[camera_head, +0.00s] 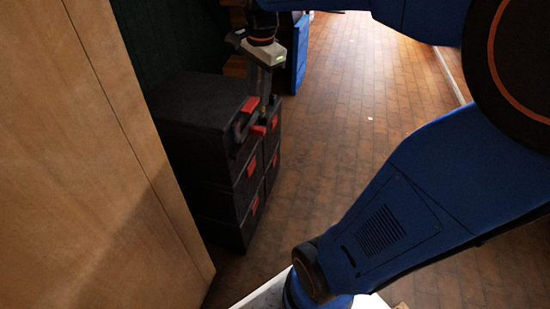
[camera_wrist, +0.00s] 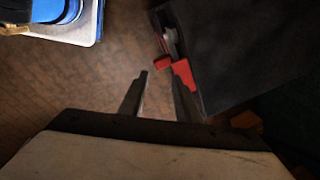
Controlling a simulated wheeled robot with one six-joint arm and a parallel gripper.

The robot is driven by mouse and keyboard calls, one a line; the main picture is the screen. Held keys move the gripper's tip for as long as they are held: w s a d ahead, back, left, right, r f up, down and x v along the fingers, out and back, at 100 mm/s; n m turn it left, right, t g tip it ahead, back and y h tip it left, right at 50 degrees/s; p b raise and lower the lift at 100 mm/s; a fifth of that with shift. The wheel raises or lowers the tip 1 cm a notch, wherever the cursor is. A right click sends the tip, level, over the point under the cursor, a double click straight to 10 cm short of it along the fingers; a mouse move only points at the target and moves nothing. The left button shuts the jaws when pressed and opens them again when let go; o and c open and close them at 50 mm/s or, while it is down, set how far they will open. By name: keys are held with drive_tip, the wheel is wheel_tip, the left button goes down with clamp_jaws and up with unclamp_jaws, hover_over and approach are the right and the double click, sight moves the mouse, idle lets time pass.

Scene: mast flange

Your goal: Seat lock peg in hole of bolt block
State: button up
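My gripper (camera_wrist: 160,80) points down in the wrist view, its two fingers apart with bare floor showing between them. The right fingertip is close to a red part (camera_wrist: 184,72) at the edge of a dark box; I cannot tell whether they touch. A smaller red piece (camera_wrist: 163,62) and a grey rounded piece (camera_wrist: 171,38) sit beside it. In the head view my gripper (camera_head: 262,112) hangs at the front of the dark boxes, near a red part (camera_head: 249,104). I cannot clearly make out the lock peg or the bolt block in either view.
Stacked dark boxes (camera_head: 195,106) with red latches (camera_head: 252,165) stand left of centre. A wooden panel (camera_head: 80,180) fills the left side. Wooden floor (camera_head: 350,110) lies open to the right of the boxes. A blue panel (camera_head: 299,55) stands behind.

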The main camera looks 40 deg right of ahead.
drive_tip(key=s+a+f+n+t, duration=0.1)
drive_tip(key=s+a+f+n, duration=0.2)
drive_tip(key=s+n, duration=0.5)
drive_tip(key=s+a+f+n+t, duration=0.1)
drive_tip(key=s+a+f+n, duration=0.2)
drive_tip(key=s+f+n, duration=0.2)
drive_tip(key=s+n, duration=0.3)
drive_tip(key=s, duration=0.1)
drive_tip(key=shift+s+a+f+n+t, duration=0.2)
drive_tip(key=shift+a+f+n+t, duration=0.1)
drive_tip(key=shift+a+f+t, duration=0.1)
